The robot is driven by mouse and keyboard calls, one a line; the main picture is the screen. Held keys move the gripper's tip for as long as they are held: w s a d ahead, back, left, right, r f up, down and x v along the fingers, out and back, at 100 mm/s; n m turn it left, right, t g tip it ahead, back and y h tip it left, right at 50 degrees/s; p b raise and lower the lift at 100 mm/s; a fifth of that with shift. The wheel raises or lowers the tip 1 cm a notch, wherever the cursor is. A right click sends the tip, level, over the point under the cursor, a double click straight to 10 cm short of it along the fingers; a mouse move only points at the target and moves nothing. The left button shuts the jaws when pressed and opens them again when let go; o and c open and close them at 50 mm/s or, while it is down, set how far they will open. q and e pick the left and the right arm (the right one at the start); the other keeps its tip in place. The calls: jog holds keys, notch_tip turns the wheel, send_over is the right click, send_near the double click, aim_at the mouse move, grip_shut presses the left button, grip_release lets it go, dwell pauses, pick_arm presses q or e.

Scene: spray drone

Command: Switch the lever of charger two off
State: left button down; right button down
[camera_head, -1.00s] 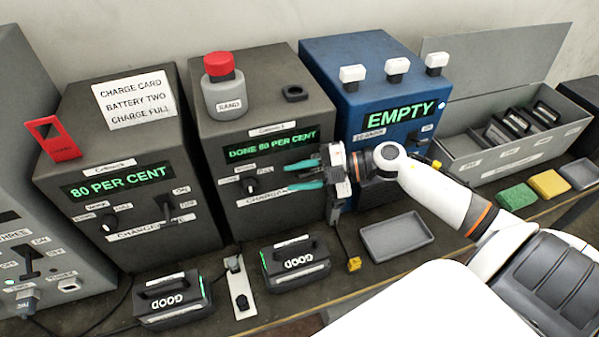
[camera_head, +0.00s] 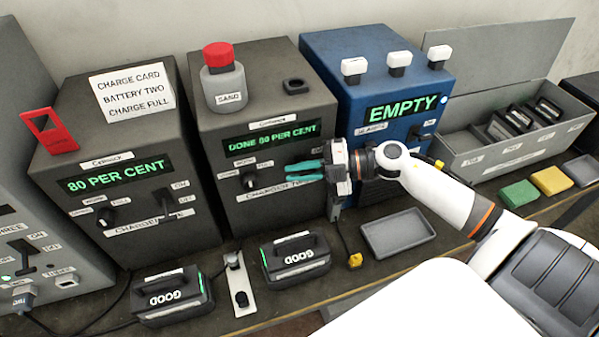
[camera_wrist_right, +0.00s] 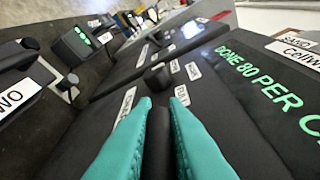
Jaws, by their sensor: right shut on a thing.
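The middle dark charger (camera_head: 225,100) shows "DONE 80 PER CENT" on its green display (camera_head: 272,139). A partly hidden label (camera_head: 280,189) below its knob (camera_head: 250,181) begins with "CHARGER T". My right gripper (camera_head: 290,172) is at the right part of its front panel, with its teal fingers close together. In the right wrist view, the fingers (camera_wrist_right: 160,105) are on either side of a dark bar, which looks like the charger's lever (camera_wrist_right: 158,145). The lever is hidden by the fingers in the head view, so its on or off position cannot be told. My left gripper is not in view.
The left charger (camera_head: 50,185) reads "80 PER CENT" and has its own lever (camera_head: 167,202). A blue "EMPTY" machine (camera_head: 325,75) stands to the right. Batteries marked "GOOD" (camera_head: 172,296) and a grey tray (camera_head: 398,238) lie in front. A red-capped sand bottle (camera_head: 224,82) stands on top.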

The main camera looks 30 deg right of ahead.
jog(key=shift+f+n+t+y+b, duration=0.5)
jog(key=shift+n+b, duration=0.8)
jog(key=shift+b, duration=0.9)
jog(key=shift+f+n+t+y+b, duration=0.3)
jog(key=shift+f+n+b, duration=0.35)
jog(key=shift+n+b, duration=1.15)
jog(key=shift+f+n+t+y+b, duration=0.35)
jog(key=shift+f+n+b, duration=0.35)
jog(key=shift+b, duration=1.95)
jog(key=shift+r, duration=0.1)
jog(key=c, duration=1.5)
grip_release()
jog(key=shift+w, duration=0.15)
jog(key=shift+d, duration=0.15)
jog(key=b+v, duration=0.2)
jog(key=v, duration=1)
jog(key=shift+b, duration=0.4)
